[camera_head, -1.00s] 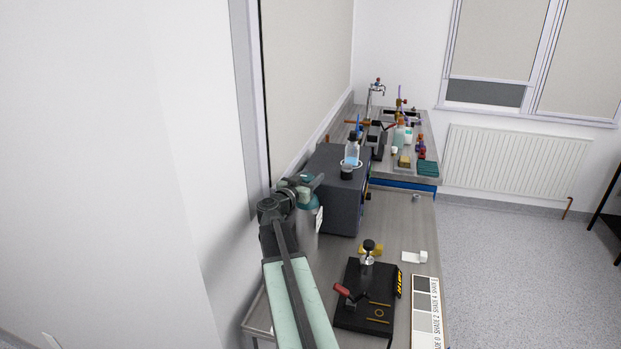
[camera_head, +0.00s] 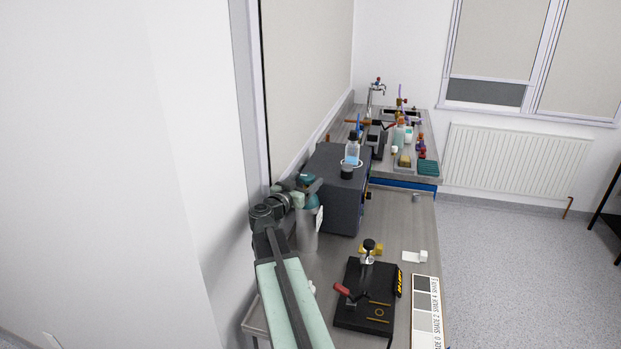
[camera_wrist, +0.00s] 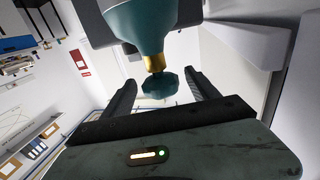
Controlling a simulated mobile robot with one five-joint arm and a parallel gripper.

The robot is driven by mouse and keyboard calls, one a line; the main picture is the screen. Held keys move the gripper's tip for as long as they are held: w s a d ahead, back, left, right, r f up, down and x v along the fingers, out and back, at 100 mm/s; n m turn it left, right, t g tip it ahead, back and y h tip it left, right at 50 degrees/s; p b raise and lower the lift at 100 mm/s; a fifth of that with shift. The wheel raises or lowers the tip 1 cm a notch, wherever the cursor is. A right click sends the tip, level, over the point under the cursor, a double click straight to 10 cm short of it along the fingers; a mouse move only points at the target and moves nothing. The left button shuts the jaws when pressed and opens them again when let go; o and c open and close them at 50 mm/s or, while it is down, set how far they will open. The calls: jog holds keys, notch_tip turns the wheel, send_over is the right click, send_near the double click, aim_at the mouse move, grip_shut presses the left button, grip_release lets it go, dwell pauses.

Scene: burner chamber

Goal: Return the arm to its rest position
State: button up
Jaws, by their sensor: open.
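My arm (camera_head: 285,285) reaches over the near left part of the bench, and its wrist end (camera_head: 270,212) is close to the wall panel. A gas cylinder with a grey body (camera_head: 307,240) and teal shoulder stands just right of the wrist, partly hidden by it. In the wrist view my gripper (camera_wrist: 160,80) has its two dark fingers apart. The cylinder's teal shoulder (camera_wrist: 143,25), brass neck and faceted teal knob (camera_wrist: 160,84) appear between and beyond the fingers. I cannot tell whether the fingers touch the knob. Nothing is clearly held.
A black clamp plate (camera_head: 365,300) with a red handle and a shade chart (camera_head: 424,318) lie at the bench front. Floor (camera_head: 510,270) at right is clear.

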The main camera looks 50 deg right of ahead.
jog(key=v, duration=0.4)
